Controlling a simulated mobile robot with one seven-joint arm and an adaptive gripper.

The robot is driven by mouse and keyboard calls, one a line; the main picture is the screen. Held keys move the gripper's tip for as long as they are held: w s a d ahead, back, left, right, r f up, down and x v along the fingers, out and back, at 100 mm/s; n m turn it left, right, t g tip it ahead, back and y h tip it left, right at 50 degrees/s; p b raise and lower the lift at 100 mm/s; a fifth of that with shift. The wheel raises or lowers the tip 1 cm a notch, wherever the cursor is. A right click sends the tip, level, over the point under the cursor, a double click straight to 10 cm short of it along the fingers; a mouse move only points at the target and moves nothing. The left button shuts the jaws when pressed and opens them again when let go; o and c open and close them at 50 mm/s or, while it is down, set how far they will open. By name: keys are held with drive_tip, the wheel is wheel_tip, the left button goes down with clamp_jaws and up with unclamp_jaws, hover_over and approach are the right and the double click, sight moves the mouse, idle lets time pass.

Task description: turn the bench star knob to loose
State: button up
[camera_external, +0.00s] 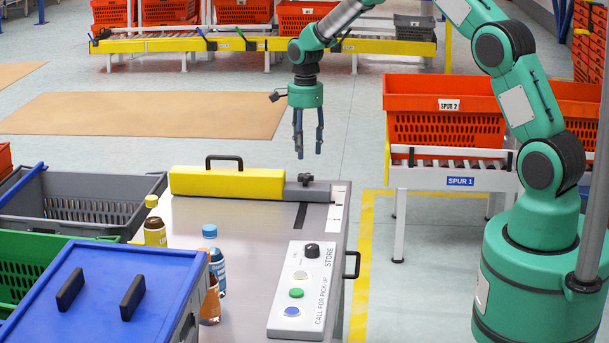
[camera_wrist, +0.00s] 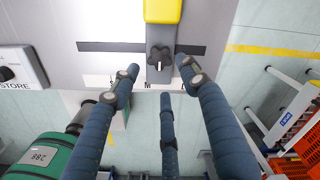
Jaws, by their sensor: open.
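The star knob (camera_external: 306,179) is small and black. It sits on a grey block at the right end of a yellow bar (camera_external: 227,182) on the grey bench (camera_external: 230,240). In the wrist view the knob (camera_wrist: 159,55) shows from above, with a pale line on it. My gripper (camera_external: 307,148) hangs above the knob, pointing down, apart from it. In the wrist view my open, empty fingers (camera_wrist: 160,76) show below and beside the knob. A white strip with letters lies by the bench edge; the fingers partly hide its letters.
A white control panel (camera_external: 300,290) with another black knob and several buttons lies nearer on the bench. Bottles (camera_external: 155,231) and a blue-lidded tote (camera_external: 105,300) stand at left. A black handle (camera_external: 223,160) rises from the yellow bar. Open floor lies beyond.

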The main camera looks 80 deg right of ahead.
sight(305, 175)
wheel_tip(305, 175, down, 8)
drive_tip(key=shift+r+b, duration=0.1)
drive_tip(key=shift+b, duration=0.55)
drive_tip(key=c, duration=1)
